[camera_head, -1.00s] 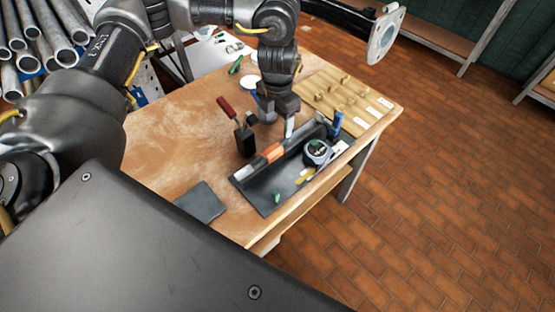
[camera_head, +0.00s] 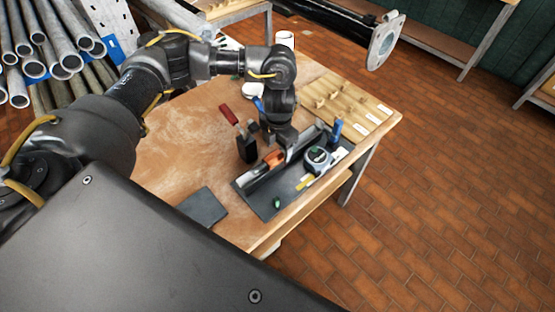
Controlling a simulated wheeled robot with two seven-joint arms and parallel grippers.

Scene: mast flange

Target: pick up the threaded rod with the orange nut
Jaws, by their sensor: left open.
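The orange nut (camera_head: 272,157) shows near the middle of a long narrow dark piece on the dark mat (camera_head: 262,207). The threaded rod seems to lie along that piece, with a light grey end (camera_head: 248,175) to the lower left; its threads are too small to see. My left gripper (camera_head: 279,151) is open and points down over the nut, with its fingers close to it. The fingers and wrist hide part of the rod. I cannot tell whether they touch it. My right gripper is not in view.
A tape measure (camera_head: 319,157) and a blue item (camera_head: 337,131) stand right of the gripper. A red-handled tool (camera_head: 229,115) stands by a black block (camera_head: 247,148) to the left. A dark plate (camera_head: 202,207) lies at the front, and a pegged wooden board (camera_head: 345,100) behind.

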